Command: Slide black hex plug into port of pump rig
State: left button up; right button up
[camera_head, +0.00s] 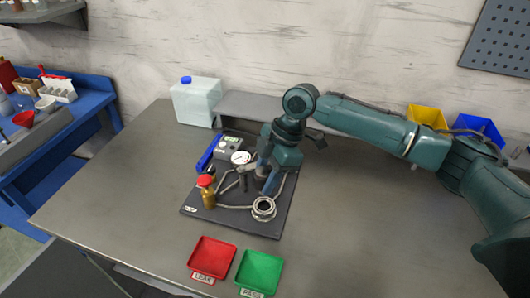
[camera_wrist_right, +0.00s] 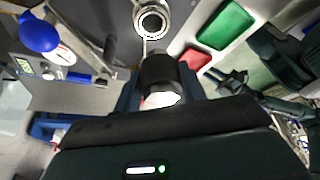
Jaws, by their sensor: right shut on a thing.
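My right gripper (camera_head: 266,182) is over the dark mat of the pump rig (camera_head: 230,222), pointing down. In the right wrist view the gripper (camera_wrist_right: 160,84) is shut on the black hex plug (camera_wrist_right: 160,69), a dark body with a pale end towards the camera. In the head view the plug is mostly hidden by the fingers. The port (camera_head: 263,208), a round metal ring with a dark opening, is just in front of the gripper; it also shows in the right wrist view (camera_wrist_right: 152,20). The plug is apart from the port.
A red tray (camera_head: 212,257) and a green tray (camera_head: 259,272) lie in front. The table's right side is clear below my arm.

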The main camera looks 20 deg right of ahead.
jog(key=shift+w+r, duration=0.1)
jog(key=shift+w, duration=0.2)
pick_arm(q)
jog(key=shift+w, duration=0.2)
pick_arm(e)
jog(key=shift+s, duration=0.1)
pick_arm(q)
jog(key=shift+s, duration=0.1)
pick_arm(e)
jog(key=shift+s, duration=0.1)
jog(key=shift+r, duration=0.1)
jog(key=shift+d+f+b, duration=0.1)
jog(key=shift+f+b, duration=0.4)
jog(key=shift+f, duration=0.75)
notch_tip(320, 180, down, 2)
jog(key=shift+f+b, duration=0.15)
jog(key=shift+b, duration=0.35)
jog(key=shift+f, duration=0.5)
pick_arm(q)
jog(key=shift+d+f, duration=0.25)
jog(key=shift+w+r, duration=0.2)
pick_arm(e)
jog(key=shift+r, duration=0.1)
